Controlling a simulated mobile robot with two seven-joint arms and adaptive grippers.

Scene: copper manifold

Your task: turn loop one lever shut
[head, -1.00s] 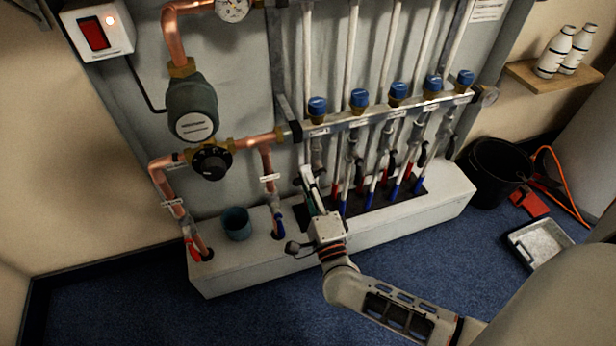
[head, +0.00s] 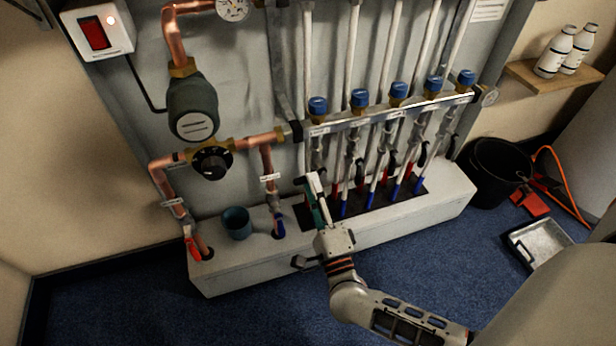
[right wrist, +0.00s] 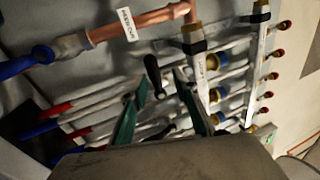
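The copper manifold's rail (head: 345,122) carries several blue-capped loop valves. The leftmost blue cap (head: 317,107) is at the loop one end. My right gripper (head: 316,187) is in front of the pipes below this cap. In the right wrist view its two green-lined fingers (right wrist: 161,82) are apart with nothing gripped. A black lever (right wrist: 153,74) shows between and just beyond the fingertips; whether they touch it, I cannot tell. In the head view the gripper partly covers the pipes there, and I cannot make out loop one's lever. My left gripper is not in view.
Copper pipework with a black dial (head: 212,161), a red lever (head: 191,248) and a blue lever (head: 280,224) stands left of the gripper. A dark cup (head: 237,224) sits on the white plinth (head: 225,272). A black bucket (head: 498,172) and tray (head: 541,242) are at right.

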